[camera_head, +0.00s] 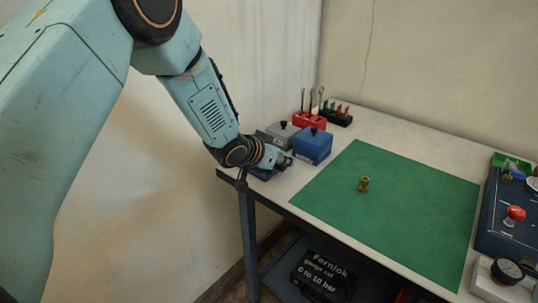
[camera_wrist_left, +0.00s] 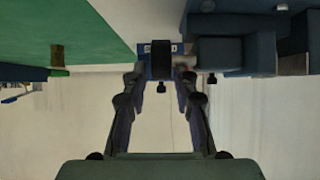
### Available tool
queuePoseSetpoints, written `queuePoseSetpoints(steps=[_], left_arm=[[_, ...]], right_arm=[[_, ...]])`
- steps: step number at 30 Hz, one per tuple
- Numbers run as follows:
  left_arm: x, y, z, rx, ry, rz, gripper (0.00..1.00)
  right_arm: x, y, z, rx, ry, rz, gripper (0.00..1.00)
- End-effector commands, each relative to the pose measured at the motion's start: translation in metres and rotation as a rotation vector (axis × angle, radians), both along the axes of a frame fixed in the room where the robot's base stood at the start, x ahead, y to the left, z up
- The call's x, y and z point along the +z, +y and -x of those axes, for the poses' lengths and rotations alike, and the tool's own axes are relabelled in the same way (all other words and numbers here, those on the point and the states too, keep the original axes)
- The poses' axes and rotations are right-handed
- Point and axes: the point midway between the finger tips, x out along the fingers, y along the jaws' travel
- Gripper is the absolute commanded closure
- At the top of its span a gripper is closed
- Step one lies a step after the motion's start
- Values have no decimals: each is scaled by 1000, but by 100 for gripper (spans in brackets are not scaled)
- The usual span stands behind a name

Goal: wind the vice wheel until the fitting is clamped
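A small brass fitting (camera_head: 364,184) stands upright on the green mat (camera_head: 400,205), well apart from my left gripper. It shows upside down in the left wrist view (camera_wrist_left: 57,58). My left gripper (camera_head: 284,161) is low over the table's near left corner, at a dark blue device (camera_head: 262,173) that looks like the vice and is mostly hidden by my wrist. In the left wrist view my left gripper (camera_wrist_left: 161,72) has its fingers spread, with a dark, wheel-like part (camera_wrist_left: 161,60) between or just beyond the tips. Contact is unclear. My right gripper is out of view.
A blue box (camera_head: 313,146) and a grey box (camera_head: 283,134), both with black knobs, stand close beside my left gripper. A red tool rack (camera_head: 309,120) is behind. A dark blue panel with a red knob (camera_head: 515,213) and a gauge (camera_head: 507,270) are right. The mat is otherwise clear.

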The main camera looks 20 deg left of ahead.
Motion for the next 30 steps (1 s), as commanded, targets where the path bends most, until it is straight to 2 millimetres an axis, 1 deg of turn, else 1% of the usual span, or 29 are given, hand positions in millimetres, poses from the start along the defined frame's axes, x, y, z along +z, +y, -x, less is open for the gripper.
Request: queuePoseSetpoints(steps=[3,9,15,21,30], left_arm=[[15,7,17,3,-2,3,72],[37,17,47,2,-1,4,72],[52,24,68,1,0,0,72],[57,26,76,-1,1,-1,72],[56,26,76,-3,0,0,72]], right_arm=[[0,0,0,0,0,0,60],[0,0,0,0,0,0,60],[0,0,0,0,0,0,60],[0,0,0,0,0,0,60],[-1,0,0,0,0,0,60]])
